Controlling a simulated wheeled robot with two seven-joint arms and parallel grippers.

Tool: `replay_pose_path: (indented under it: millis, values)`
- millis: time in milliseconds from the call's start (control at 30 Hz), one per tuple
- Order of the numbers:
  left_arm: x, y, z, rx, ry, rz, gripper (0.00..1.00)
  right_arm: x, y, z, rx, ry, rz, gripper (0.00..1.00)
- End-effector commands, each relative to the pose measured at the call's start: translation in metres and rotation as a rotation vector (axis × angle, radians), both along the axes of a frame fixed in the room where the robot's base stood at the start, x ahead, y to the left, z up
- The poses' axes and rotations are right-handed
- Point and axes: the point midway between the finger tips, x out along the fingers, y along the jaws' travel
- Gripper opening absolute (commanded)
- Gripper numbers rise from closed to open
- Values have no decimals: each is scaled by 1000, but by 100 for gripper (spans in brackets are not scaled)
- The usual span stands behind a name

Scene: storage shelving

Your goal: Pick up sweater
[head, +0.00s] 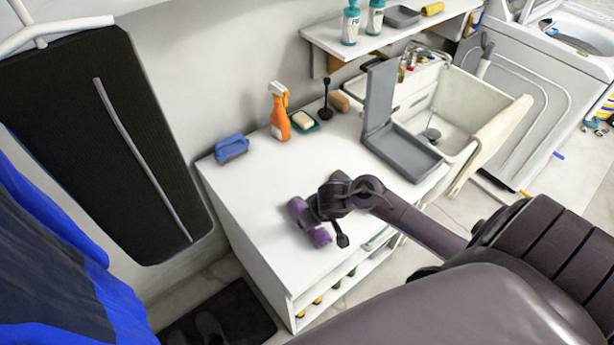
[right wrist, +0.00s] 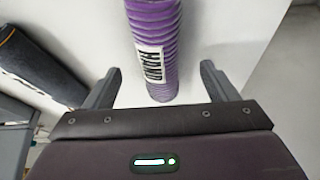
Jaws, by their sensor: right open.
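A purple ribbed roll (head: 297,209), likely the sweater, lies on the white cabinet top near its front edge. In the right wrist view the purple roll (right wrist: 155,45) runs lengthwise between the fingers and has a white label with dark print. My right gripper (head: 322,207) is over the roll's middle and hides that part in the head view. In the right wrist view my right gripper (right wrist: 160,75) is open, its fingers on either side of the roll with gaps. My left gripper is not in view.
A sink (head: 455,105) is at right. A dark ironing board (head: 85,150) and blue cloth (head: 60,250) are at left.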

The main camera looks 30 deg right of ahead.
Motion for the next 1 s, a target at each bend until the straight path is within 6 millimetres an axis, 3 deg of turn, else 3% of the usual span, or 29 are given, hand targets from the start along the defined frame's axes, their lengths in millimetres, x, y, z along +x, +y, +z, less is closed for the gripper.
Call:
replay_pose_path:
  millis: [200,533,1000]
  values:
    - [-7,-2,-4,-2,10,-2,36,12,1,-31,-1,0,-1,80]
    - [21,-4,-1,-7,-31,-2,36,16,1,-39,0,-1,1,80]
    - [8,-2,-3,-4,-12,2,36,16,1,-38,0,-2,0,22]
